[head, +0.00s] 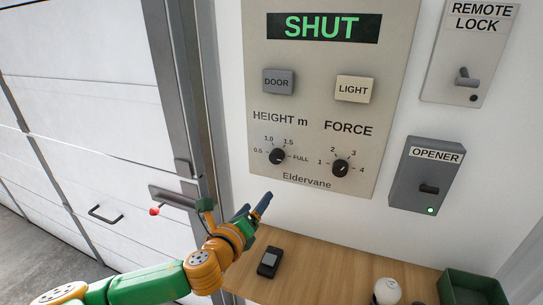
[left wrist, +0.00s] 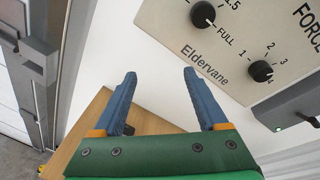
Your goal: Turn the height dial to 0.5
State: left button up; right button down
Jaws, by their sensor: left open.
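The height dial (head: 277,156) is a round black knob on the lower left of the beige control panel (head: 390,55), with marks 0.5, 1.0, 1.5 and FULL around it. My left gripper (head: 257,208) is below and a little left of the dial, apart from the panel. Its blue fingers are open and empty in the left wrist view (left wrist: 160,76). My right gripper is not in view.
The force dial (head: 341,168) sits right of the height dial, below the door button (head: 279,82) and light button (head: 354,89). An opener box (head: 425,175) is at right. A shelf (head: 320,278) below holds a small black device (head: 269,262). A latch handle (head: 172,197) is near my wrist.

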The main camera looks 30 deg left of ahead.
aim_at(274, 158)
pick_arm(q)
notch_tip(274, 158, up, 8)
jog(key=w+m+t+h, duration=0.1)
jog(key=w+m+t, duration=0.15)
jog(key=m, duration=0.45)
jog(key=w+p, duration=0.1)
jog(key=w, duration=0.2)
jog(key=w+a+p, duration=0.1)
jog(key=w+p, duration=0.1)
jog(key=w, duration=0.1)
jog(key=shift+w+a+f, duration=0.1)
jog(key=shift+w+f, duration=0.05)
jog(key=shift+f, duration=0.05)
jog(key=shift+w+f, duration=0.15)
jog(key=shift+w, duration=0.1)
jog(key=shift+s, duration=0.1)
jog(key=shift+c, duration=0.2)
grip_shut()
